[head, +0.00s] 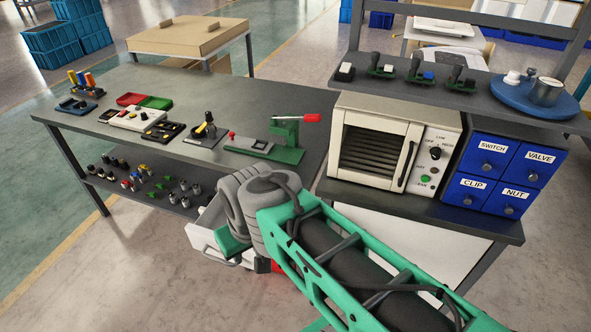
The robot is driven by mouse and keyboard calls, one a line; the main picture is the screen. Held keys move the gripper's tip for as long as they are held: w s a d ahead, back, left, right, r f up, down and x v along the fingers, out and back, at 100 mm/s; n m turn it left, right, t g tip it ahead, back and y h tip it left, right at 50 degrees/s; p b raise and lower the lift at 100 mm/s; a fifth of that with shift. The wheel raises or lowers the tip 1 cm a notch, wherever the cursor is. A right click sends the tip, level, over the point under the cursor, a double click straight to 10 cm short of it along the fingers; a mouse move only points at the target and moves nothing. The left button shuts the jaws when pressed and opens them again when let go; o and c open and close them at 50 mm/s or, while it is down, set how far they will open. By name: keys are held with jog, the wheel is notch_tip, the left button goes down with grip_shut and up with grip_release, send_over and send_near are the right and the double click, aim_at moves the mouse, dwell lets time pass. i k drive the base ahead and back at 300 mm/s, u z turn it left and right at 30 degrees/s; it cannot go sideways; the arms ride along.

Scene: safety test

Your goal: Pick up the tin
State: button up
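A silvery metal tin (546,92) stands upright on the round blue tray (508,99), at the right end of the upper shelf. Small white items (513,77) stand on the same tray, to the left of the tin. My green and grey arm reaches in from the lower right and bends at the middle of the view, well below and left of the tin.
The shelf (437,93) also holds several small switch-like parts. Below it are a white oven (378,145) and blue labelled drawers (507,168). A green press with a red handle (285,138) stands on the left bench (300,110).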

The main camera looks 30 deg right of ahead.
aim_at(545, 91)
jog(key=u, duration=1.85)
jog(key=k, duration=0.95)
jog(key=z, duration=1.05)
